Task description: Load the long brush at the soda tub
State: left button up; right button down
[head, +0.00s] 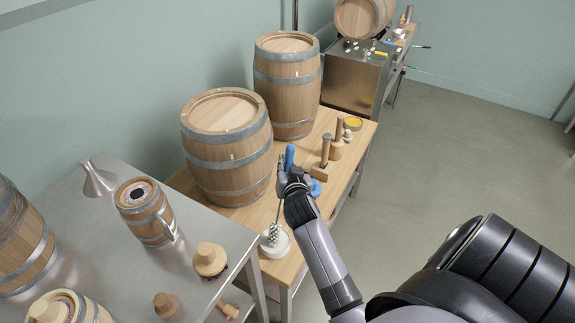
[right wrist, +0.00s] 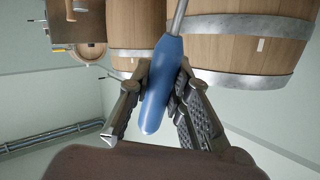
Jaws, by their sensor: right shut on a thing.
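The long brush (head: 273,234) has a blue handle, a thin metal shaft and a pale bristle head. My right gripper (head: 291,178) is shut on its blue handle, which also shows between the fingers in the right wrist view (right wrist: 160,90). The brush hangs steeply, bristles down. A low round white tub (head: 284,247), which looks like the soda tub, stands at the near end of the wooden table. The bristles overlap the tub's opening in the head view; I cannot tell whether they touch its contents. My left gripper is not in view.
Two large barrels (head: 227,147) (head: 287,85) stand on the wooden table (head: 290,268), left of my right gripper. A steel table (head: 203,293) with a tankard (head: 146,212) is at the left.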

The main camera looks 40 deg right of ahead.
aim_at(287, 156)
notch_tip(287, 156, up, 7)
jog(key=p, duration=0.7)
dwell(0.4)
jog(key=shift+f, duration=0.1)
dwell(0.3)
